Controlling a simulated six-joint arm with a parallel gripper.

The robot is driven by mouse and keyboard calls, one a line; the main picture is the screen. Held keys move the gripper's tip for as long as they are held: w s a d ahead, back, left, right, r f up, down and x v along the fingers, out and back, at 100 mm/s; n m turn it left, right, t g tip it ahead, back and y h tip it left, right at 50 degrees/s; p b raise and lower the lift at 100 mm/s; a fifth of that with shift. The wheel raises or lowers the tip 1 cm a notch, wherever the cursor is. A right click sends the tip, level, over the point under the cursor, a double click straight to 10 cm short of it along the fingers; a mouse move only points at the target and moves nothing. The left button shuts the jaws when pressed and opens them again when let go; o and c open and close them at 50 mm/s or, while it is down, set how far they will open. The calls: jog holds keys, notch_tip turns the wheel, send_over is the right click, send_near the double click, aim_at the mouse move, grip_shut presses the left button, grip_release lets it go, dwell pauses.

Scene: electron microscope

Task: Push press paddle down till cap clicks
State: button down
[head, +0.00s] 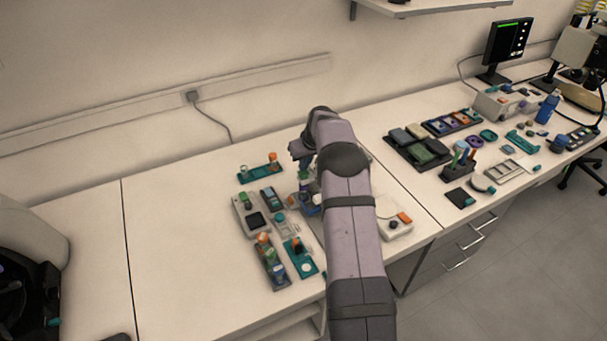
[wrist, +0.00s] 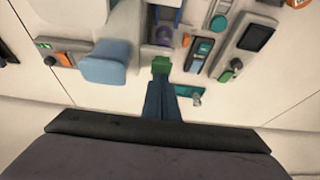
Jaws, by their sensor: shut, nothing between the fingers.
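My gripper (wrist: 161,66) shows its green fingertips in the wrist view, shut with nothing between them. In the head view my gripper (head: 303,176) points down over the middle of the bench. In the wrist view the tips lie just below a grey upright device with a purple part (wrist: 164,36), which looks like the press; I cannot tell if they touch. A light blue rounded block (wrist: 107,62), possibly the paddle, lies left of the fingertips, apart from them in the picture. In the head view my arm hides most of this area. The cap cannot be made out.
A teal rack (head: 260,168) stands behind. A device with a dark screen (head: 255,219) and a rack of orange-capped vials (head: 270,262) lie left. A white box with an orange button (head: 398,222) stands right of my arm.

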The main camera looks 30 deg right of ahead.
aim_at(303, 174)
jog(key=shift+r+p, duration=1.55)
jog(key=shift+r, duration=1.45)
jog(key=s+a+r+g, duration=0.1)
jog(key=s+a+r, duration=0.2)
jog(key=s+a, duration=0.4)
jog(key=s+a+r+g, duration=0.1)
jog(key=s+a+r, duration=0.1)
jog(key=s+a, duration=0.55)
jog(key=s+a+g, duration=0.1)
jog(key=s+a, duration=0.3)
jog(key=s, duration=0.8)
jog(key=s+a+f+g, duration=0.1)
jog(key=s+a, duration=0.2)
jog(key=s, duration=1)
jog(key=shift+s+a+f+g, duration=0.15)
jog(key=shift+s+a+g, duration=0.15)
jog(key=shift+a, duration=0.05)
